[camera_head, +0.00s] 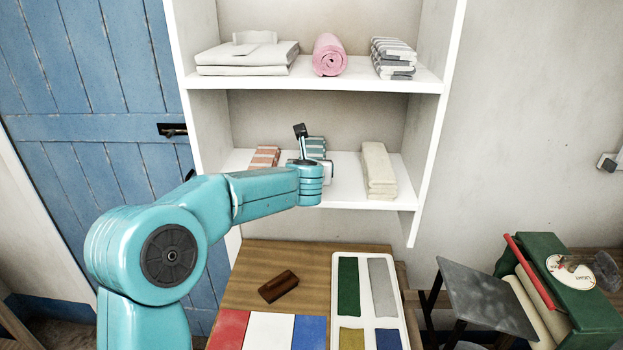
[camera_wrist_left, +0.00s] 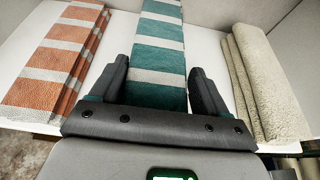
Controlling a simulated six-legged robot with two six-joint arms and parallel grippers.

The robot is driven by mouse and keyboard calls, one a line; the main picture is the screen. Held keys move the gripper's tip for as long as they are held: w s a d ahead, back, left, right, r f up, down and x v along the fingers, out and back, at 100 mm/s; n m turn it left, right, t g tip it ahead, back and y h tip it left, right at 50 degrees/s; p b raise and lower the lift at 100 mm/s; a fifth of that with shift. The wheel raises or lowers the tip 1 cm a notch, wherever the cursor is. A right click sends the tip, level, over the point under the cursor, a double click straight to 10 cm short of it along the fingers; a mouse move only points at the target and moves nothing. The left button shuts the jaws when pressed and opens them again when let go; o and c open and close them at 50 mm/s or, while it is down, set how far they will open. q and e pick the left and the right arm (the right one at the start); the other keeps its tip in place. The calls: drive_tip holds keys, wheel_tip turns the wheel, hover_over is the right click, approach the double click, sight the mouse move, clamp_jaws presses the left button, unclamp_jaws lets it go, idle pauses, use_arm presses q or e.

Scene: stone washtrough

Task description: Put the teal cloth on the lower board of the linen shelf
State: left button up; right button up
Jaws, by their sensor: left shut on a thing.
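The teal cloth (camera_head: 316,146), folded with white stripes, is at the lower board (camera_head: 345,170) of the white linen shelf (camera_head: 437,105), between an orange-striped cloth and a cream one. My left gripper (camera_head: 318,163) reaches in over the board's front edge and partly hides the cloth. In the left wrist view, the teal cloth (camera_wrist_left: 160,40) runs between the two dark fingers of my left gripper (camera_wrist_left: 160,76), which is shut on its near end. I cannot tell whether the cloth touches the board. My right gripper is out of view.
The orange-striped cloth (camera_head: 265,157) lies left and the cream cloth (camera_head: 378,170) right on the same board. Below stands a wooden table (camera_head: 245,275) with a brown block (camera_head: 278,287) and white tray (camera_head: 337,300).

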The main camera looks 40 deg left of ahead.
use_arm(q)
wheel_tip(320, 180, down, 2)
drive_tip(key=shift+f, duration=0.1)
drive_tip(key=shift+w+a+f, duration=0.1)
drive_tip(key=shift+w+f, duration=0.15)
drive_tip(key=shift+f, duration=0.3)
drive_tip(key=shift+s, duration=0.1)
